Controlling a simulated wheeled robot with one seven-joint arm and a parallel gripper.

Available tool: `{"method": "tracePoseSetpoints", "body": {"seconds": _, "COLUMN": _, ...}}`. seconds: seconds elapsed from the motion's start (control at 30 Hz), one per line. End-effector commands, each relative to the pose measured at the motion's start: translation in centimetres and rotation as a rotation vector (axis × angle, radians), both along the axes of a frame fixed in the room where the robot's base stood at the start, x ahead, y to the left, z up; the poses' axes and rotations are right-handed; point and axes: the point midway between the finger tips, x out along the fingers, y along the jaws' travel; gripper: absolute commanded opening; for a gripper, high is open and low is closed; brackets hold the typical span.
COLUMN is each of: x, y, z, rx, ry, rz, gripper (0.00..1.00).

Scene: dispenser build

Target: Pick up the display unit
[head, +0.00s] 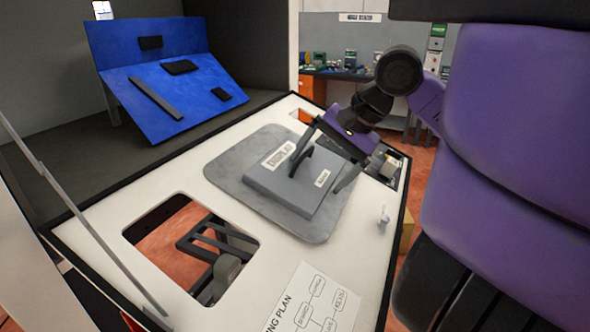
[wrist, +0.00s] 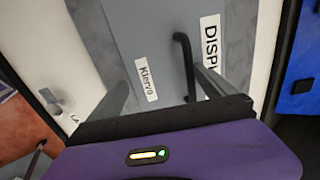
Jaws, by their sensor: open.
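The display unit (head: 283,203) is a flat grey box on a lighter grey plate (head: 225,172) on the white worktop. It bears a label reading "DISPLAY", a smaller label and a dark upright handle (head: 300,162). My gripper (head: 318,168) is open over the box, with its fingers on either side of the handle. In the wrist view, the box (wrist: 150,40) fills the middle. The handle (wrist: 186,62) shows between the fingertips, much nearer the right finger. I cannot tell whether that finger touches it. The smaller label lies between the fingers.
A rectangular opening (head: 165,248) with dark framework below is cut in the worktop at front left. A blue sloped panel (head: 165,80) with black parts stands behind at left. A printed plan sheet (head: 318,305) lies at the front. A small white hook (head: 384,216) is near the right edge.

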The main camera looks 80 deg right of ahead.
Motion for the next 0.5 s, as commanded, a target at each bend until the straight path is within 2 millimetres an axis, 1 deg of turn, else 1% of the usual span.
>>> {"method": "tracePoseSetpoints", "body": {"seconds": 0.07, "x": -0.01, "y": 0.0, "z": -0.01, "rx": 0.0, "ry": 0.0, "rz": 0.0, "gripper": 0.95}}
{"method": "tracePoseSetpoints", "body": {"seconds": 0.1, "x": -0.01, "y": 0.0, "z": 0.0, "rx": 0.0, "ry": 0.0, "rz": 0.0, "gripper": 0.93}}
{"method": "tracePoseSetpoints", "body": {"seconds": 0.17, "x": 0.0, "y": 0.0, "z": 0.01, "rx": 0.0, "ry": 0.0, "rz": 0.0, "gripper": 0.81}}
{"method": "tracePoseSetpoints", "body": {"seconds": 0.2, "x": -0.01, "y": 0.0, "z": 0.02, "rx": 0.0, "ry": 0.0, "rz": 0.0, "gripper": 0.73}}
{"method": "tracePoseSetpoints", "body": {"seconds": 0.27, "x": -0.01, "y": 0.0, "z": 0.02, "rx": 0.0, "ry": 0.0, "rz": 0.0, "gripper": 0.62}}
{"method": "tracePoseSetpoints", "body": {"seconds": 0.4, "x": -0.02, "y": 0.0, "z": 0.03, "rx": 0.0, "ry": 0.0, "rz": 0.0, "gripper": 0.34}}
{"method": "tracePoseSetpoints", "body": {"seconds": 0.47, "x": -0.02, "y": 0.0, "z": 0.03, "rx": 0.0, "ry": 0.0, "rz": 0.0, "gripper": 0.22}}
{"method": "tracePoseSetpoints", "body": {"seconds": 0.5, "x": -0.01, "y": -0.01, "z": 0.04, "rx": 0.0, "ry": 0.0, "rz": 0.0, "gripper": 0.15}}
